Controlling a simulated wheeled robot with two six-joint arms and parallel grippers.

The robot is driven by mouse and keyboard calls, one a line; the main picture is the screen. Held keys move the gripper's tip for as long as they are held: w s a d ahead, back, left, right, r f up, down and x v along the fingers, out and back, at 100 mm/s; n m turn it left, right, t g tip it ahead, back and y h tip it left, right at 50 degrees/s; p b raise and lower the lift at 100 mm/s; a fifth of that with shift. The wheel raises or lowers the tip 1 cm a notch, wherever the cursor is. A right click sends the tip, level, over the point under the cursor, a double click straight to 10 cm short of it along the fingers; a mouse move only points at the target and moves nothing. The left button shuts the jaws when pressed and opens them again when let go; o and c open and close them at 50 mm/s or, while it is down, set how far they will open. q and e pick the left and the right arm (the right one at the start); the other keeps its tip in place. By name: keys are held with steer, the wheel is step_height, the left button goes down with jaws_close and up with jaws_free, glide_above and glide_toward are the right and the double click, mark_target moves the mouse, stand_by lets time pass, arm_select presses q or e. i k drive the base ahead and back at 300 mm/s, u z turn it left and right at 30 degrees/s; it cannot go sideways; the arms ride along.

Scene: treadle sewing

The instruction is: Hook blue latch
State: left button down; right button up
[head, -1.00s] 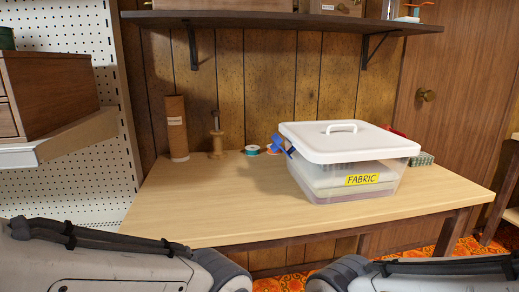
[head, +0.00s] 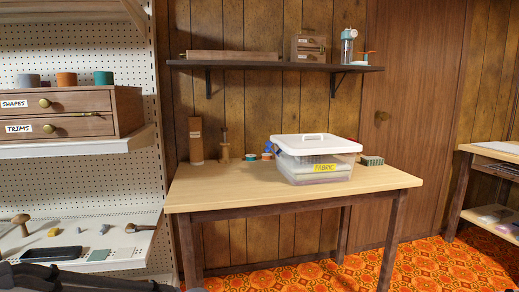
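A clear plastic box (head: 310,173) with a yellow FABRIC label sits on the wooden table, towards its right half. Its white lid (head: 316,145) with a handle rests on top. The blue latch (head: 270,147) sticks out at the lid's left side; it is small here, and I cannot tell how it sits against the box rim. Neither of my grippers shows in the head view. Only a dark part of my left arm shows at the bottom left edge, well away from the box.
The table (head: 220,192) has bare room left and in front of the box. A wall shelf (head: 270,66) hangs above. A pegboard unit with drawers (head: 60,115) stands left, another table (head: 490,150) right.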

mark_target(268, 144)
steer(key=z, duration=0.7)
steer(key=i, duration=1.45)
steer(key=u, duration=0.55)
